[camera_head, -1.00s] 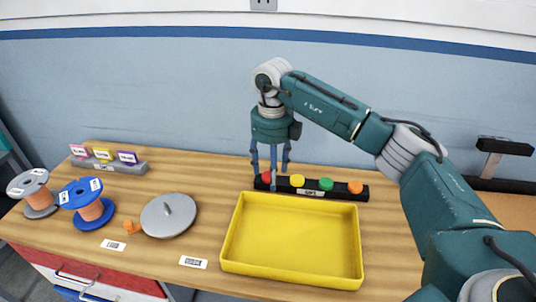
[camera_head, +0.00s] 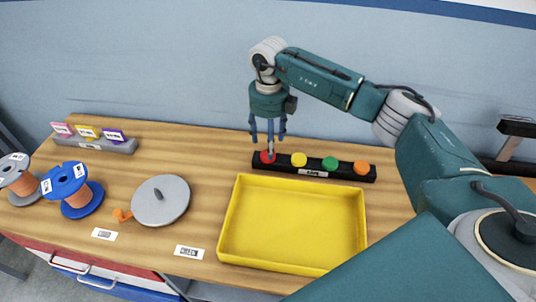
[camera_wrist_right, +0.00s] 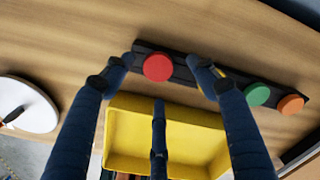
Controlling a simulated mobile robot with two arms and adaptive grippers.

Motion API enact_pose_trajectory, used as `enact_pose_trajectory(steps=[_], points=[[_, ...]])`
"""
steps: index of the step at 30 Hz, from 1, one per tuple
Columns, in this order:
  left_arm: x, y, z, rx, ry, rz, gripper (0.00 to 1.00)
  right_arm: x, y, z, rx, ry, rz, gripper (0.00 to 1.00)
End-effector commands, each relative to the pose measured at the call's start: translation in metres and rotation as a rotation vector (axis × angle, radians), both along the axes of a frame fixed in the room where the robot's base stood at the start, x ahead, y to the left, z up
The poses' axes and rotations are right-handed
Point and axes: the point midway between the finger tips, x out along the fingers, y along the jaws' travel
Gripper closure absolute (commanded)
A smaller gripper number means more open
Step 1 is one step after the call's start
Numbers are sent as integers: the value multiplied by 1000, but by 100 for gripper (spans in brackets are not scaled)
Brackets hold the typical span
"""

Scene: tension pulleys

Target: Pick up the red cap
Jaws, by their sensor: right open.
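The red cap (camera_head: 267,157) sits at the left end of a black rack (camera_head: 344,174) that holds a row of coloured caps. My right gripper (camera_head: 268,150) points straight down over this end of the rack, its fingers spread around the red cap. In the right wrist view, the red cap (camera_wrist_right: 158,67) lies between the open fingers, with no finger visibly touching it. The gripper is open and empty. Whether the fingertips are level with the cap or above it is hard to tell. My left gripper is not in view.
Yellow (camera_head: 299,159), green (camera_head: 330,163) and orange (camera_head: 361,167) caps stand close by on the rack. A yellow tray (camera_head: 228,222) lies just in front. A grey disc (camera_head: 160,203) and spools (camera_head: 72,185) are at left. A wall stands behind.

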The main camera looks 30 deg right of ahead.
Motion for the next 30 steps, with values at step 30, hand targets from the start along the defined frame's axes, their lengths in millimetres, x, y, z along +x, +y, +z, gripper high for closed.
enact_pose_trajectory(steps=[30], points=[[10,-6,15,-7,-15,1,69,3,5,-41,1,-5,-1,80]])
